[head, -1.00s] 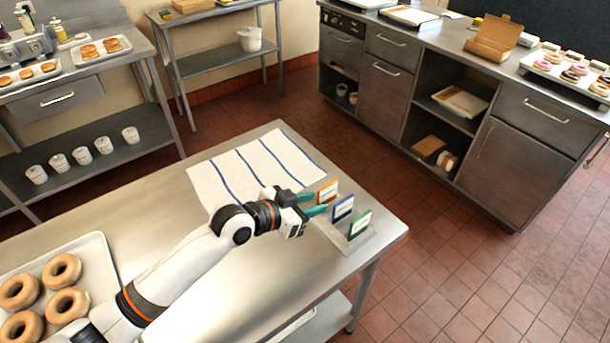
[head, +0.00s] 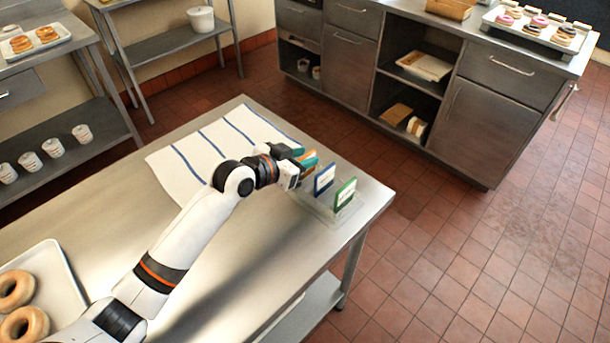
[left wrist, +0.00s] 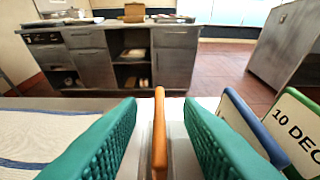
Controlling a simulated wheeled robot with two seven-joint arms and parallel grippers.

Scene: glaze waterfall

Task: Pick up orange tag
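The orange tag (head: 309,172) stands upright at the near end of my left gripper in the head view, partly hidden by the fingers. In the left wrist view the orange tag (left wrist: 160,130) shows edge-on between the two teal fingers. My left gripper (head: 304,161) is open around it, with a visible gap on each side in the left wrist view (left wrist: 159,112). The blue tag (head: 325,179) and the green tag (head: 345,193) stand beside it in a clear holder (head: 325,211). My right gripper is not in view.
A striped cloth (head: 185,168) lies on the steel table (head: 225,285) behind my left arm. A tray (head: 62,283) of brown donuts is at the table's left. The blue and green tags stand close to the right finger. Open tiled floor lies beyond the table's right edge.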

